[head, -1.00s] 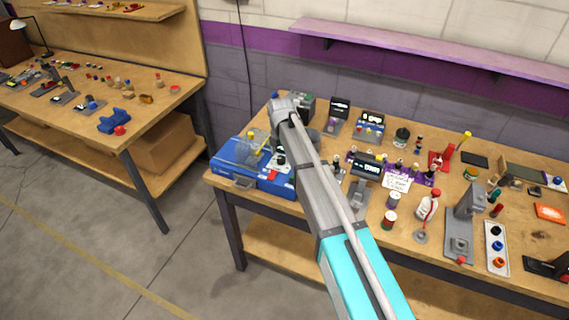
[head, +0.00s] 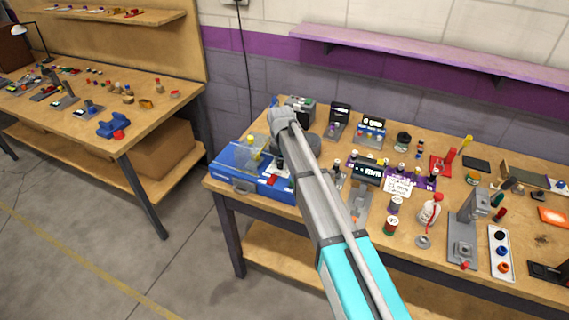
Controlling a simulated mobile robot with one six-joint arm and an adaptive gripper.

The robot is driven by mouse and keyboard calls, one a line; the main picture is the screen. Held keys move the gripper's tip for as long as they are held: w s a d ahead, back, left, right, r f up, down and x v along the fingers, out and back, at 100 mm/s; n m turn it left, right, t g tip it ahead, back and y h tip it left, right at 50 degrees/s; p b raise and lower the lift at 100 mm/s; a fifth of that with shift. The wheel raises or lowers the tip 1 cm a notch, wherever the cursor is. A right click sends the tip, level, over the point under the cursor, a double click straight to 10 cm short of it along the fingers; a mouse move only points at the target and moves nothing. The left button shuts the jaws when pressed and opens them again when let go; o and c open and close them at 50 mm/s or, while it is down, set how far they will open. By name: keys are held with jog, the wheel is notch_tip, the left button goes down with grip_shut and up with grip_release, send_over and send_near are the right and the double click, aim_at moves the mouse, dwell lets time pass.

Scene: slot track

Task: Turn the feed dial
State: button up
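No part marked as the feed dial can be made out for certain in the head view. A blue case (head: 238,182) stands at the table's near left corner. It has a yellow-topped knob (head: 252,141) and a small red part (head: 273,180) on top. My arm reaches from the bottom of the picture to this case. My gripper (head: 283,160) is at the case's right side, mostly hidden behind my own arm. Its fingers cannot be made out, nor whether it touches anything.
Right of my arm the wooden workbench (head: 460,255) is crowded: a black device box (head: 369,172), a white bottle (head: 429,209), a grey press-like stand (head: 464,232) and a white tray (head: 500,255) of knobs. A purple shelf (head: 430,50) hangs behind. Open floor (head: 70,245) lies left.

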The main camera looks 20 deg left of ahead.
grip_shut()
jog(key=shift+c, duration=1.7)
grip_release()
jog(key=shift+d+f, duration=0.1)
jog(key=shift+d, duration=0.35)
jog(key=shift+a, duration=0.2)
grip_shut()
jog(key=shift+a, duration=0.1)
jog(key=shift+m, duration=0.4)
